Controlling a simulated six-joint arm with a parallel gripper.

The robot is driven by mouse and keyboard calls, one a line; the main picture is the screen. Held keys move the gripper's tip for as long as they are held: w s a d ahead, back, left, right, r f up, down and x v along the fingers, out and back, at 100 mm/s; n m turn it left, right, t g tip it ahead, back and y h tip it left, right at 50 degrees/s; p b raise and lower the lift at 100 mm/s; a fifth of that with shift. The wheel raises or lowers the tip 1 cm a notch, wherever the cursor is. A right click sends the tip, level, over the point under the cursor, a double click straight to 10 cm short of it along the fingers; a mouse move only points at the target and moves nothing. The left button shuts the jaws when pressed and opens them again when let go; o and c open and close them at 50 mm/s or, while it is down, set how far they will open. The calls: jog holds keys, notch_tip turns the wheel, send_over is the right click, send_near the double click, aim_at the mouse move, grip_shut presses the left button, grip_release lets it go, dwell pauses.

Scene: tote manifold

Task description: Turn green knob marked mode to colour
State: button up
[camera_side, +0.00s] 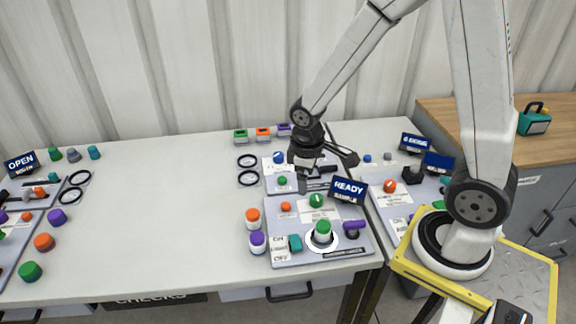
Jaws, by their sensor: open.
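My gripper (303,183) hangs open over the grey rear panel, with nothing seen between its fingers. On that panel a small green knob (282,181) sits just left of the fingers. Another green knob with a white pointer mark (316,200) is on the front panel (364,246), left of the blue READY sign (348,190). The lettering beside both green knobs is too small to read, so I cannot tell which is marked mode or where colour lies. My gripper hides part of the rear panel.
An orange knob (286,207), a purple handle (354,227) and a teal block (295,243) are nearby. Orange- and purple-topped containers stand left of it. The table's middle left is clear.

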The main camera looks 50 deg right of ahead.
aim_at(316, 197)
jog(key=w+d+f+n+g+h, duration=0.2)
jog(key=w+d+f+n+g, duration=0.1)
jog(key=d+f+n, duration=0.3)
notch_tip(316, 197, down, 2)
jog(key=shift+w+d+f, duration=0.15)
jog(key=shift+w+d, duration=0.2)
jog(key=shift+w, duration=0.25)
jog(key=shift+x, duration=3.9)
jog(key=shift+s+d, duration=0.1)
grip_shut()
